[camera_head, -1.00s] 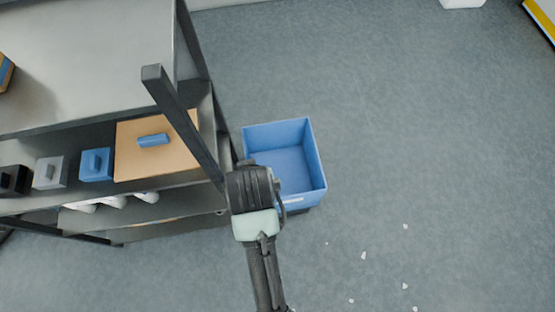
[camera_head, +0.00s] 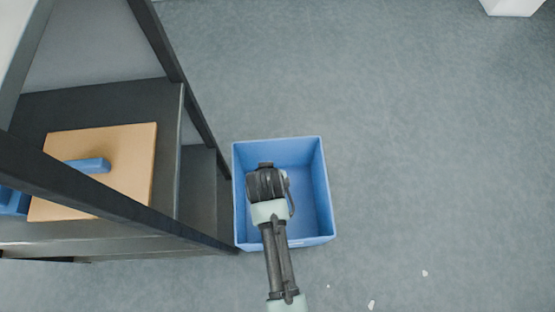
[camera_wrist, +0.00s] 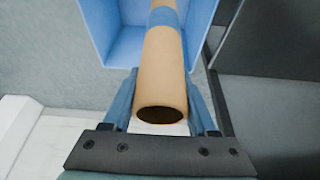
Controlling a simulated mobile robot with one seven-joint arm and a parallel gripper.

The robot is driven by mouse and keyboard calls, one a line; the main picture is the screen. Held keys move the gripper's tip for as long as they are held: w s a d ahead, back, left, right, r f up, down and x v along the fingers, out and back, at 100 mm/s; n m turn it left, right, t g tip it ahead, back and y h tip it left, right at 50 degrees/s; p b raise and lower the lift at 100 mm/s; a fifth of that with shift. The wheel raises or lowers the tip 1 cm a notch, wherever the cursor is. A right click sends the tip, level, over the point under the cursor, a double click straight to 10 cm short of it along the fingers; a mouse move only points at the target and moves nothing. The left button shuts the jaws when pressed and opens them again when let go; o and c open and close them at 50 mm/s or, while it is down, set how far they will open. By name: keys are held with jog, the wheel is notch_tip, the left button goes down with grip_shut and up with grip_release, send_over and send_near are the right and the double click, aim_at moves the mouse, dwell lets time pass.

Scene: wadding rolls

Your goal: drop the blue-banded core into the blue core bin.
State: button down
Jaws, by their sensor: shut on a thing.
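The blue-banded core (camera_wrist: 163,75) is a brown cardboard tube with a blue band, seen in the wrist view with its open end toward the camera. My gripper (camera_wrist: 163,98) is shut on it, one finger on each side. The blue core bin (camera_head: 314,185) stands on the floor in the head view, open at the top. It also shows in the wrist view (camera_wrist: 103,30), behind the far part of the core. In the head view my arm covers part of the bin, and the core and gripper fingers are hidden.
A dark metal shelf rack (camera_head: 165,110) stands close to the bin's left side. A tan board with a blue handle (camera_head: 128,165) lies on it. A white object (camera_head: 513,6) is at the top right. Small white scraps lie on the otherwise clear floor to the right.

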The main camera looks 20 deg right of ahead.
jog(key=w+d+f+m+h+b, duration=0.1)
jog(key=w+d+f+m+b, duration=0.1)
jog(key=d+f+b, duration=0.4)
jog(key=f+b, duration=0.2)
jog(key=shift+m+b, duration=0.3)
jog(key=shift+b, duration=0.05)
jog(key=shift+r, duration=0.1)
jog(key=shift+c, duration=0.5)
grip_release()
jog(key=p+v, duration=0.3)
jog(key=v, duration=1)
jog(key=shift+w, duration=0.15)
